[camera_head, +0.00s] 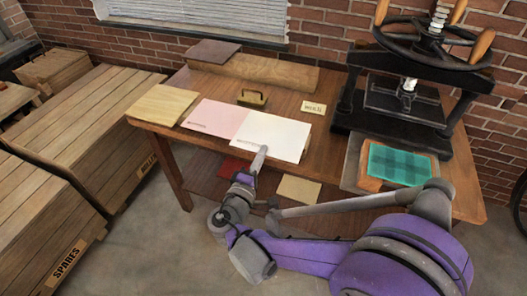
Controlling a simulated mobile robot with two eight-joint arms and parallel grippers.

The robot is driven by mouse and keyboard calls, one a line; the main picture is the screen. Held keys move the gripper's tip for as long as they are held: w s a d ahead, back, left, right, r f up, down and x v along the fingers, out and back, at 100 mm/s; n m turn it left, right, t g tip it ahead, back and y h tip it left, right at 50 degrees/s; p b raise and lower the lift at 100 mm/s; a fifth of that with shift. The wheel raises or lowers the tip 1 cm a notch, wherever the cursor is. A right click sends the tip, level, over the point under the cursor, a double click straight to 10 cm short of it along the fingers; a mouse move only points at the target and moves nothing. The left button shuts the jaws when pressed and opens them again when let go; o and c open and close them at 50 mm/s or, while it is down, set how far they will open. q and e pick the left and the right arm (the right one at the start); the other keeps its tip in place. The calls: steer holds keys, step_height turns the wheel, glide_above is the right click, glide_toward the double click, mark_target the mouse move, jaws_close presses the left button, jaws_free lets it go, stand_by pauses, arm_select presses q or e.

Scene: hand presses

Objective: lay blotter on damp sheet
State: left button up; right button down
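A pink sheet (216,118) lies flat on the wooden table, with small print in its near left corner. A white sheet (275,133) lies beside it on the right, edge to edge or slightly overlapping; I cannot tell which. I cannot read which is the blotter and which the damp sheet. My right gripper (260,156) reaches in from the front, its narrow tip over the near edge of the white sheet. I cannot tell whether it touches or grips the sheet; its fingers appear as one grey shape. My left gripper is out of view.
A screw press (407,107) stands at the back right, with a teal panel (399,164) on a tray before it. A brass-coloured handled object (252,98), a small card (313,107) and a pale board (163,104) are on the table (346,208). Wooden crates stand left.

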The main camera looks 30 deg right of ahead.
steer(key=v, duration=1.5)
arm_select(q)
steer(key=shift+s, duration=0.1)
arm_select(e)
steer(key=shift+s, duration=0.1)
stand_by(0.4)
